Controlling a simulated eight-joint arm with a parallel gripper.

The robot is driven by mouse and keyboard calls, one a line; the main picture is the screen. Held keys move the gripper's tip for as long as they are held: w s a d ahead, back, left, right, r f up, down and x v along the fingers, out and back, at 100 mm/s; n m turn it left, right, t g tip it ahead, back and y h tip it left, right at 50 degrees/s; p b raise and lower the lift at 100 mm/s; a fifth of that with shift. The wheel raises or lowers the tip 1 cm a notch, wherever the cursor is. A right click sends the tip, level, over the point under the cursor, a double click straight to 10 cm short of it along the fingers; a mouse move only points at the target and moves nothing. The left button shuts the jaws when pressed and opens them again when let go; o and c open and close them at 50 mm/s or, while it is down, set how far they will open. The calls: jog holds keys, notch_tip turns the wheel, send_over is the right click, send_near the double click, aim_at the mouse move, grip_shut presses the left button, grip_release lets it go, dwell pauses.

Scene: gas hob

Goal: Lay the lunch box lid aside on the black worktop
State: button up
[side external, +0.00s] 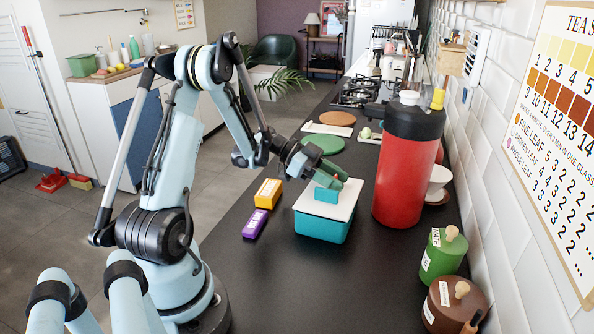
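The lunch box (322,229) is a teal tub standing on the black worktop (290,290), left of a large red container. Its white lid (345,207) lies over the top of the tub, with a teal block-shaped handle (326,195) on it. I cannot tell whether the lid is fully seated. My gripper (325,178) reaches in from the upper left with its green fingers at the handle. The far finger and the contact are partly hidden, so I cannot tell whether the fingers are closed on the handle.
A yellow block (268,193) and a purple block (255,223) lie left of the lunch box. The red container (406,175) stands close on its right. Green (443,255) and brown (455,300) canisters stand at the front right. The worktop in front of the box is bare.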

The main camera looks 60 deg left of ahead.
jog(key=o, duration=0.4)
jog(key=shift+o, duration=0.2)
